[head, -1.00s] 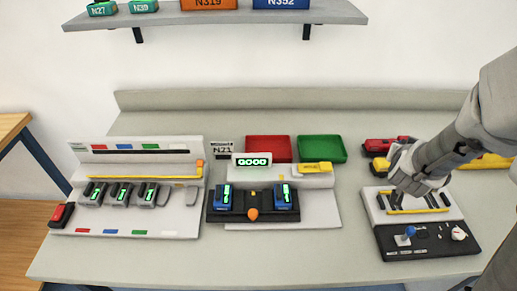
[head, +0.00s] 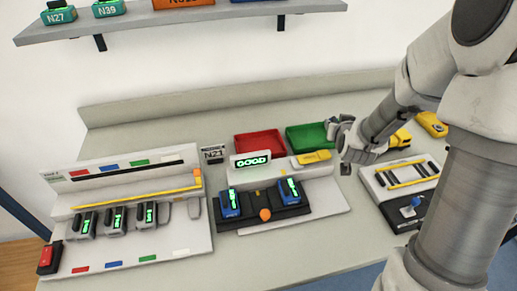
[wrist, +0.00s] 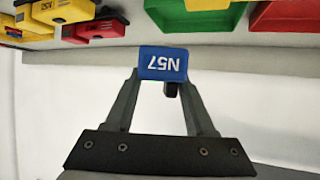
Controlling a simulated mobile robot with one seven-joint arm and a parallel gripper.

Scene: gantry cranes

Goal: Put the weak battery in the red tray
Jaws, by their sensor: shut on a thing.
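My gripper (head: 346,158) is shut on a blue block marked N57 (wrist: 163,65), held between the fingertips in the wrist view. In the head view its lower end shows only as a small dark shape under my gripper. The red tray (head: 259,143) looks empty and lies at the back of the table, left of the green tray (head: 305,136). My gripper is to the right of both trays. Two blue batteries (head: 231,205) (head: 290,190) with green displays sit on the tester, whose sign (head: 250,160) reads GOOD. I cannot tell which battery is weak.
A white rack (head: 120,258) with several grey units stands at the left. A panel with a blue joystick (head: 415,203) is at the right. Yellow boxes (head: 432,123) lie behind it. A shelf (head: 190,22) with labelled boxes hangs above. A red switch box (head: 49,258) is at the left.

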